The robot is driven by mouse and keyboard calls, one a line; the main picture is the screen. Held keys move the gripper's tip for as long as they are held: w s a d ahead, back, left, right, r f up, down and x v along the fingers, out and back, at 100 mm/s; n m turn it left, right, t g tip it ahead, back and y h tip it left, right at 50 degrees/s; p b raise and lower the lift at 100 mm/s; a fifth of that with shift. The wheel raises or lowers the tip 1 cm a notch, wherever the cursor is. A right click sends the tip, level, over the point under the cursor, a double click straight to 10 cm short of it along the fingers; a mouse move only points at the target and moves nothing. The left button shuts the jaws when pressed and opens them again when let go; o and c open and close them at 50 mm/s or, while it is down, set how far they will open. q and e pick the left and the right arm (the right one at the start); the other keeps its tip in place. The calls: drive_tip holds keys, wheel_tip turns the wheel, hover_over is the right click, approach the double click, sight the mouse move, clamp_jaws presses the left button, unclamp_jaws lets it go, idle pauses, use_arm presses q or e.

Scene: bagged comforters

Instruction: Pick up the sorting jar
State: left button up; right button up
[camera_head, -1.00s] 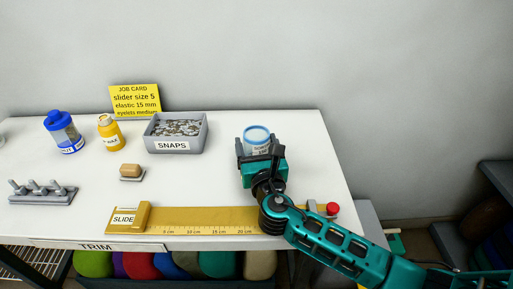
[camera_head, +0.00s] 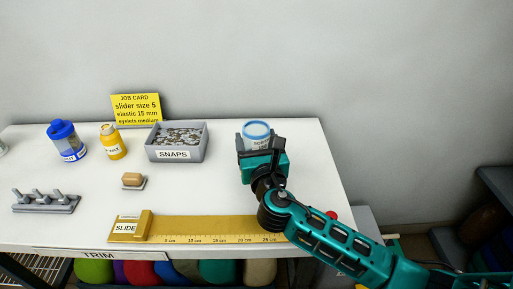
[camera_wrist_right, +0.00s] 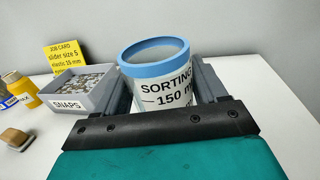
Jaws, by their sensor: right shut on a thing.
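The sorting jar (camera_head: 256,131) is a clear and white jar with a light blue rim, at the right part of the white table. In the right wrist view the jar (camera_wrist_right: 163,92) stands upright between the two fingers, its label reading SORTING 150. My right gripper (camera_head: 258,146) is shut on the jar, with a finger on each side. The gripper body hides the jar's base in both views, so I cannot tell whether it touches the table. My left gripper is not in view.
A grey SNAPS bin (camera_head: 178,154) stands left of the jar. A blue-lidded jar (camera_head: 67,142) and a yellow bottle (camera_head: 112,143) stand farther left. The table's right edge is close to the jar.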

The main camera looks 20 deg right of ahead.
wheel_tip(320, 180, up, 16)
drive_tip(key=p, duration=0.4)
drive_tip(key=shift+f, duration=0.15)
